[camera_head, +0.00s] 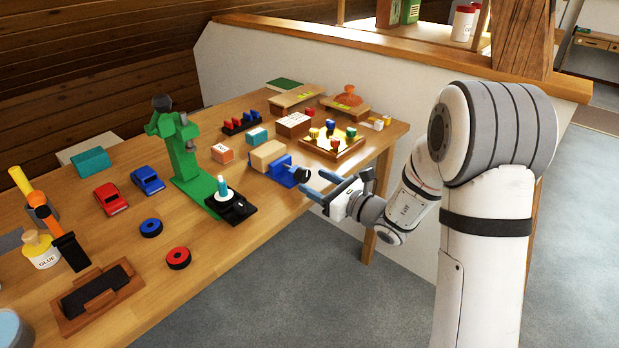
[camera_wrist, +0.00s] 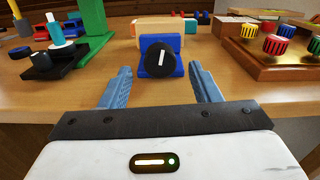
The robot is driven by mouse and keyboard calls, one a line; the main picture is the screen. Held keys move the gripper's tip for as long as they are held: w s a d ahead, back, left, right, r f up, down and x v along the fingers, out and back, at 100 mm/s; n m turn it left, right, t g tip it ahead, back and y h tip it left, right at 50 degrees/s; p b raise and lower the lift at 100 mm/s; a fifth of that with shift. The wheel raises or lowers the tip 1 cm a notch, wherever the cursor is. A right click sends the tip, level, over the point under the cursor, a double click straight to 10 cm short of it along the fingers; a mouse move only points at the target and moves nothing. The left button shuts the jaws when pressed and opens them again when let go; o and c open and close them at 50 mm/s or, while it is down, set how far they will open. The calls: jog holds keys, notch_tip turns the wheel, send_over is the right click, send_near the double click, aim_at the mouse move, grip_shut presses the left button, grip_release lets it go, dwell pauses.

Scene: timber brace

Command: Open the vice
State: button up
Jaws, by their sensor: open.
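The vice (camera_head: 279,168) is a small blue block at the table's right edge, with a black round knob (camera_head: 301,175) facing my gripper. A pale wooden block (camera_head: 265,155) sits at its far side; I cannot tell whether it is clamped. My gripper (camera_head: 315,184) is open and empty, its two blue fingers pointing at the knob from beyond the edge. In the wrist view the knob (camera_wrist: 163,59) shows a white, nearly upright mark on its face. It lies ahead, between the fingertips in the picture, apparently short of contact. The vice's blue body (camera_wrist: 147,41) shows around the knob.
A green stand (camera_head: 188,170) with a black base (camera_head: 238,212) is left of the vice. A wooden tray (camera_head: 333,148) with coloured knobs stands to the right. Toy cars and tools fill the table's left. Room beyond the front edge is clear around my gripper.

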jog(key=v, duration=0.4)
jog(key=shift+s+d, duration=0.15)
jog(key=s+r+n+g+h+p, duration=0.2)
jog(key=s+r+n+g+p, duration=0.35)
jog(key=s+r+n, duration=0.35)
jog(key=s+r+n+g+h+p, duration=0.2)
jog(key=s+r+n+g+p, duration=0.3)
jog(key=s, duration=0.5)
jog(key=s+d+r+n+t+h+p, duration=0.1)
jog(key=s+d+r+n+h+p, duration=0.2)
jog(key=d, duration=0.4)
jog(key=s+d+r+n+t+h+p, duration=0.1)
jog(key=s+d+r+n+h+p, duration=0.2)
jog(key=d+r+n+h+p, duration=0.3)
jog(key=shift+s+d+n+h+p, duration=0.4)
jog(key=shift+d+n+h+p, duration=0.3)
jog(key=shift+d+n, duration=0.25)
jog(key=shift+r, duration=0.1)
